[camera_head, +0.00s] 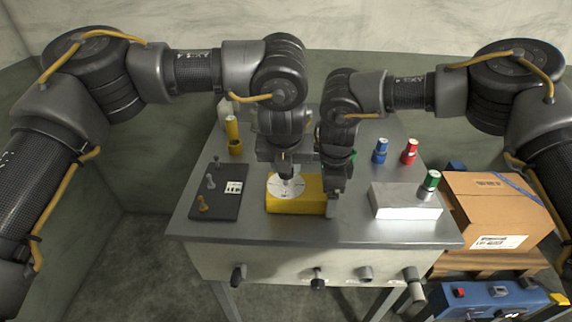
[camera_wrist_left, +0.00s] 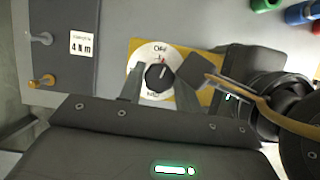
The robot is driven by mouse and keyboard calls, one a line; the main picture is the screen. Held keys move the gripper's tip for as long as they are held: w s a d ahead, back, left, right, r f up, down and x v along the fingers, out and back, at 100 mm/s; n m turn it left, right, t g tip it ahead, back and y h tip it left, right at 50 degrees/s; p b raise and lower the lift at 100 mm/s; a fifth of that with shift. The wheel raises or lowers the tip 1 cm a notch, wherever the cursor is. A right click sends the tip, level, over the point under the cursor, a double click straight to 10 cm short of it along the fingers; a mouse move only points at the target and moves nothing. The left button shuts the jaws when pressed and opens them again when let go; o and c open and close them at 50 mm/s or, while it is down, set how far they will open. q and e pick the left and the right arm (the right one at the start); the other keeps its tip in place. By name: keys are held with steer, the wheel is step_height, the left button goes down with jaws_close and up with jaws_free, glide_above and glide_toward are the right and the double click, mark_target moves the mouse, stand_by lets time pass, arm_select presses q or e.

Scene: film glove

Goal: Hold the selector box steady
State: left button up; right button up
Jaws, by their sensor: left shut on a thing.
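The yellow selector box (camera_head: 296,207) sits on the grey table, with a white round dial (camera_head: 282,188) on top. In the left wrist view the dial (camera_wrist_left: 150,92) has a black knob (camera_wrist_left: 158,77) at its middle. My left gripper (camera_head: 288,178) is above the dial, shut on the knob, with its fingers on either side of it; the contact itself is not clear. My right gripper (camera_head: 333,198) is down at the box's right end. Its dark parts cover that end, and whether its fingers grip the box is hidden.
A dark board (camera_head: 219,193) with pegs and a "4 Nm" label lies left. A yellow cylinder (camera_head: 232,130) stands behind it. Blue (camera_head: 380,152) and red (camera_head: 409,152) pieces stand back right. A pale block (camera_head: 405,202) and green-topped piece (camera_head: 430,182) are right. The front table strip is clear.

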arm_select(q)
steer(key=o, duration=1)
steer(key=shift+c, duration=0.2)
steer(key=v, duration=1.2)
